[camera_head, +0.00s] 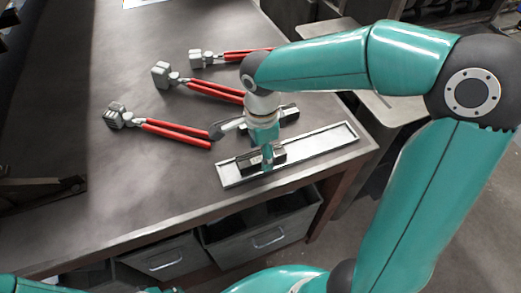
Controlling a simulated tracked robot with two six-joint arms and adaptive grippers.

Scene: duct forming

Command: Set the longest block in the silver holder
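The silver holder (318,143) is a long shallow tray with a raised rim, lying along the table's near right edge. My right gripper (266,160) points down over its left half. Its fingers are closed on a dark block with metallic faces (250,164), which is at the holder's left part; I cannot tell whether it rests on the holder's floor. Another dark block (289,114) lies behind the gripper, partly hidden by it. A grey piece (226,128) shows just left of the gripper. Hidden parts keep me from comparing lengths. My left gripper is out of view.
Red-handled tools (178,134) lie on the grey table (60,150), left of and behind the holder. Metal drawers (262,238) hang under the near edge. The table's left side is mostly clear. A grey side panel (385,105) stands beyond the right edge.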

